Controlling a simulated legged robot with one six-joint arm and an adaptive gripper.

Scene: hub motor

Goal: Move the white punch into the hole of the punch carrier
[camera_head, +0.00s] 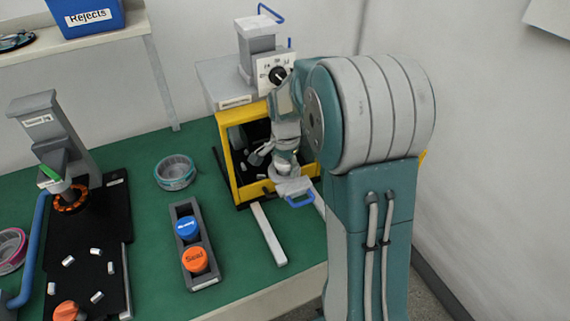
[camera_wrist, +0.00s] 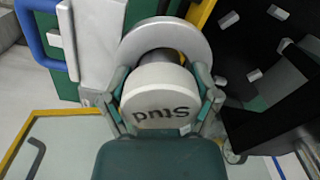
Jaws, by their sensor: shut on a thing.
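The white punch (camera_wrist: 160,98), its cap marked "Stud" upside down, sits between the fingers of my gripper (camera_wrist: 162,80) in the wrist view. My gripper is shut on it. A darker grey shaft shows beyond the cap, in line with a pale grey ring. This ring (camera_wrist: 186,34) appears to belong to the punch carrier, a pale plate (camera_wrist: 97,25) with a blue handle (camera_wrist: 38,38). Whether the shaft is inside the hole or only above it, I cannot tell. In the head view the carrier's blue handle (camera_head: 300,199) shows below my gripper; the punch is not clear there.
A yellow-framed press (camera_head: 229,170) surrounds the work area, with small white pieces inside. On the green table (camera_head: 142,215) lie a round tin (camera_head: 175,172), a two-button box (camera_head: 187,228) and a pale rail (camera_head: 268,234). A black station (camera_head: 88,232) stands left.

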